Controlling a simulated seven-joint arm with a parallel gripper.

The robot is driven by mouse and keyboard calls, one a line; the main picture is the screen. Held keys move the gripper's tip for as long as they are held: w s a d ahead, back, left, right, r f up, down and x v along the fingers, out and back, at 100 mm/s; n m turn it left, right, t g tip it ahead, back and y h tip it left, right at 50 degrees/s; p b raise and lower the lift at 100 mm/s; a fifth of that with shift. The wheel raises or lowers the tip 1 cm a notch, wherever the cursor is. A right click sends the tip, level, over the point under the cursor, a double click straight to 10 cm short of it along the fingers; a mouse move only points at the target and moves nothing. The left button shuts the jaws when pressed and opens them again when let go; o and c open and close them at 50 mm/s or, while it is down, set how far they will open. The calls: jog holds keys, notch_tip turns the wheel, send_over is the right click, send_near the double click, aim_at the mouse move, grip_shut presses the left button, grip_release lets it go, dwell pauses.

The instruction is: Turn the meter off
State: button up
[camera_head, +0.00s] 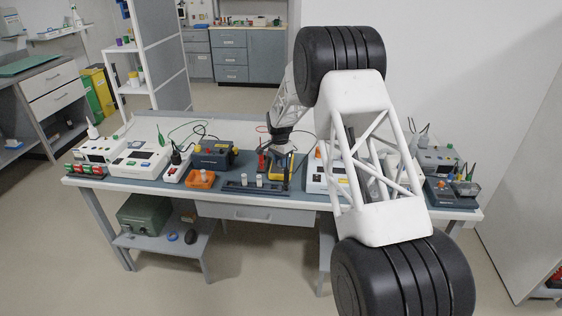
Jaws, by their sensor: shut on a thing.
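A yellow and dark device, which looks like the meter (281,173), lies on the bench near the middle. My gripper (276,164) points down onto it from above, at the end of my white arm. Its fingers are dark and small in this view. The gripper is shut on a part of the meter. The gripped part and the meter's dial or switch are hidden by the fingers, so I cannot read its setting.
Left of the meter stand a dark blue box with yellow terminals (215,154), an orange block (201,179) and white instruments (139,159). A dark rack with white pegs (254,187) lies in front. My arm hides much of the bench's right side.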

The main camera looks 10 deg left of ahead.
jog(key=n, duration=0.9)
jog(key=shift+s, duration=0.1)
jog(key=n, duration=0.5)
jog(key=shift+t, duration=0.4)
jog(key=n, duration=0.4)
jog(key=shift+n, duration=0.4)
jog(key=o, duration=0.9)
jog(key=shift+o, duration=0.2)
jog(key=shift+r, duration=0.1)
